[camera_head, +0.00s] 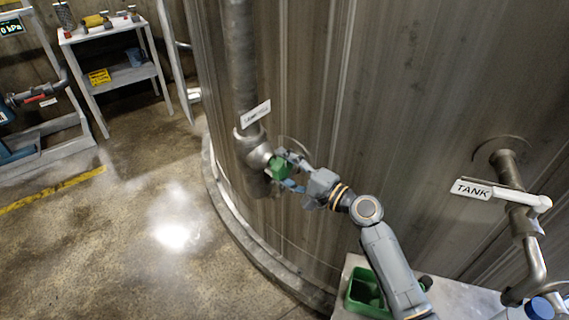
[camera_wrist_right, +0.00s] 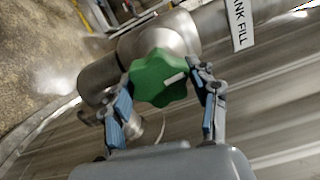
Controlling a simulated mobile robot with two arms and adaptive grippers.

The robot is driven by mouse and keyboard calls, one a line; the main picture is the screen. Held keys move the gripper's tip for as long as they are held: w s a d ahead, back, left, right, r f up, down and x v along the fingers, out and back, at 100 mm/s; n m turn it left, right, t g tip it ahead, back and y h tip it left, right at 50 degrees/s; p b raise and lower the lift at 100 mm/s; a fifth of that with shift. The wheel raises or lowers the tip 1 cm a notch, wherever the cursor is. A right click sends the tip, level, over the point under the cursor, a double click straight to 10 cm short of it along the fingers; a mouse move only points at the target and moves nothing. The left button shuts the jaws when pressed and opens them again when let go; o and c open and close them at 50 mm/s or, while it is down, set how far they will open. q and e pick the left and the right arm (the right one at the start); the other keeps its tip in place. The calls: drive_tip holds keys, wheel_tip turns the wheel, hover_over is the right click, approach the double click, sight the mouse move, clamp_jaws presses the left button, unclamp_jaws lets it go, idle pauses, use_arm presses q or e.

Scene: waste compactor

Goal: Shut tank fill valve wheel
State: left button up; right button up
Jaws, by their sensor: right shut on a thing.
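The green tank fill valve wheel (camera_head: 280,167) sits on a metal valve body on the vertical pipe beside the large tank. In the right wrist view the wheel (camera_wrist_right: 160,78) is lobed, with a pale mark on its face. The label (camera_wrist_right: 240,22) beside it reads "NK FILL" in the part that shows. My right gripper (camera_head: 287,170) is at the wheel, with one finger on each side of it. In the wrist view the right gripper (camera_wrist_right: 162,100) is shut on the wheel's rim. My left gripper is not in view.
A ledge with a green bin (camera_head: 366,292) stands below my right arm. A pipe with a "TANK" tag (camera_head: 472,189) comes out of the tank at right. A shelf cart (camera_head: 112,75) stands at back left.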

drive_tip(key=shift+m, duration=0.6)
drive_tip(key=o, duration=1.2)
drive_tip(key=shift+c, duration=0.2)
drive_tip(key=shift+s+d, duration=0.1)
drive_tip(key=shift+d, duration=0.05)
drive_tip(key=v, duration=1.1)
drive_tip(key=shift+s+d, duration=0.25)
drive_tip(key=shift+d, duration=0.05)
